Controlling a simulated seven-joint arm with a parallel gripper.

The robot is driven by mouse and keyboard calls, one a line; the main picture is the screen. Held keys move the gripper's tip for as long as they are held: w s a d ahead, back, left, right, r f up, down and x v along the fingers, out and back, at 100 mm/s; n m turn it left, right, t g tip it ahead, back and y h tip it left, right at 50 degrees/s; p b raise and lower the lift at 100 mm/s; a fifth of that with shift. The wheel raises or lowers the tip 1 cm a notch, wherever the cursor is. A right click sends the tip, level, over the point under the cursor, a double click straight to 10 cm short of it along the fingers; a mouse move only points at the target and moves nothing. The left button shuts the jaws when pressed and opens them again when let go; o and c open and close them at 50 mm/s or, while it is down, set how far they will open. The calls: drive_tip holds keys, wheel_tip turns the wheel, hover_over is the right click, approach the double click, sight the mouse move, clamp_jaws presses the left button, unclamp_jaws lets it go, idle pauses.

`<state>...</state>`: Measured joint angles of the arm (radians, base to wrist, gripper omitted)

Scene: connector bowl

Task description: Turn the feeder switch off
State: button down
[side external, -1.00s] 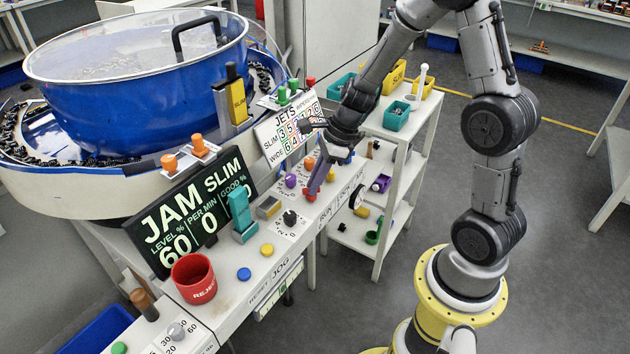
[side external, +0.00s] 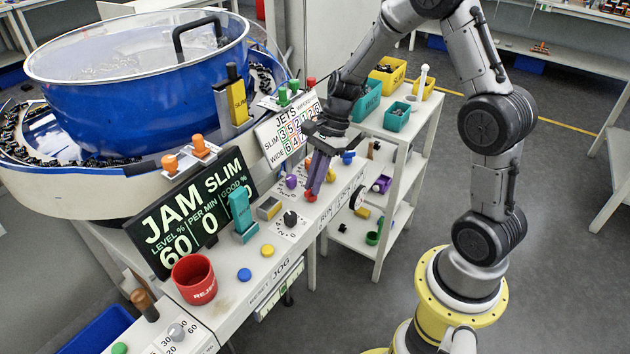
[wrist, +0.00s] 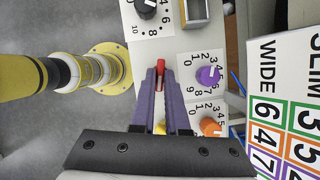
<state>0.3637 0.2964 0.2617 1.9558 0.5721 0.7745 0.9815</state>
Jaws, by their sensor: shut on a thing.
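A small red switch (side external: 310,197) stands on the white control bench among several round dial knobs. In the wrist view the red switch (wrist: 160,68) sits between the tips of my purple fingers. My gripper (side external: 311,189) points down at it from above and is shut on it. The wrist view shows my gripper (wrist: 160,74) with a finger on each side of the red piece. The fingers partly cover the switch, so its exact position cannot be told. No label reading "feeder" is legible beside it.
A purple knob (wrist: 208,76) and an orange knob (wrist: 209,126) are close beside the switch; a black knob (wrist: 147,9) is farther along. The jets board (side external: 288,135) stands behind. A display (side external: 190,212) reads JAM SLIM. A red cup (side external: 194,280) stands toward the front.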

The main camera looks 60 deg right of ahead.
drive_tip(key=n, duration=0.2)
drive_tip(key=n+g, duration=0.2)
drive_tip(key=n, duration=0.1)
drive_tip(key=shift+w+n, duration=0.25)
drive_tip(key=shift+n, duration=0.05)
drive_tip(key=n+g, duration=0.1)
drive_tip(key=n, duration=0.1)
drive_tip(key=n+g+h, duration=0.1)
drive_tip(key=n, duration=0.2)
drive_tip(key=shift+w+a+n, duration=0.1)
drive_tip(key=shift+w+n, duration=0.1)
drive_tip(key=shift+n, duration=0.1)
drive_tip(key=c, duration=0.9)
unclamp_jaws()
drive_tip(key=v, duration=1.4)
drive_tip(key=shift+w+a, duration=0.1)
drive_tip(key=shift+a, duration=0.1)
